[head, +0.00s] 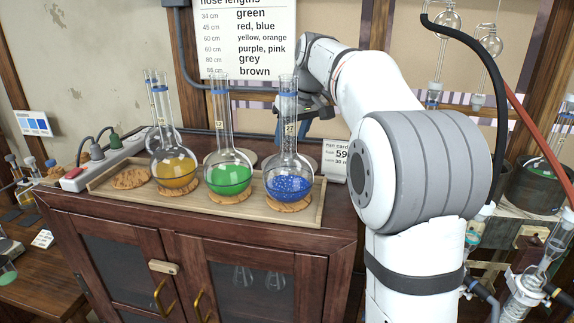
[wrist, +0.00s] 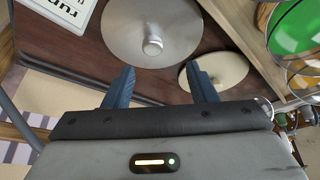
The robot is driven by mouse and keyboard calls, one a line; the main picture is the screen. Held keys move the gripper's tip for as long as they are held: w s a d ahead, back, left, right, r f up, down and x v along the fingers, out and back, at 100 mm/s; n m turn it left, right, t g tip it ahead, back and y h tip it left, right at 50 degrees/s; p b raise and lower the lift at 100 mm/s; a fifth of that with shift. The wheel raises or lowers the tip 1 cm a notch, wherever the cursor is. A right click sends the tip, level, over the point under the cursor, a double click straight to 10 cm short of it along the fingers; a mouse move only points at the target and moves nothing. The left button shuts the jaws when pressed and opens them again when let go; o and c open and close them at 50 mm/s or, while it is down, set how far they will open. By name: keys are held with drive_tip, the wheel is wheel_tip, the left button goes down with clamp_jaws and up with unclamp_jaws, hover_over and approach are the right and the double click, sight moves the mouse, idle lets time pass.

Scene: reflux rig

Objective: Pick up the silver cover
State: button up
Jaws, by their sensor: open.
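The silver cover (wrist: 130,28) is a round, shiny disc with a small knob in the middle, lying on the dark wooden cabinet top. In the wrist view it is at the top centre, beyond my fingertips. In the head view it is mostly hidden behind the blue-filled flask (head: 289,186). My gripper (wrist: 162,84) is open and empty, its two dark blue fingers apart and not touching the cover. The gripper (head: 316,110) also shows in the head view, partly hidden, above the back of the cabinet top.
A paler disc (wrist: 228,72) lies beside the silver cover. Flasks with green (head: 228,180) and yellow (head: 173,172) contents stand on cork rings in a wooden tray (head: 120,196) in front. A run card (head: 335,162) stands at the right end of the cabinet top.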

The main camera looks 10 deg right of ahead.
drive_tip(key=x, duration=0.2)
drive_tip(key=p+x, duration=0.1)
drive_tip(key=x, duration=0.1)
drive_tip(key=d+p+x, duration=0.1)
drive_tip(key=x, duration=0.1)
drive_tip(key=shift+f, duration=0.25)
drive_tip(key=shift+c, duration=0.2)
drive_tip(key=c, duration=1.1)
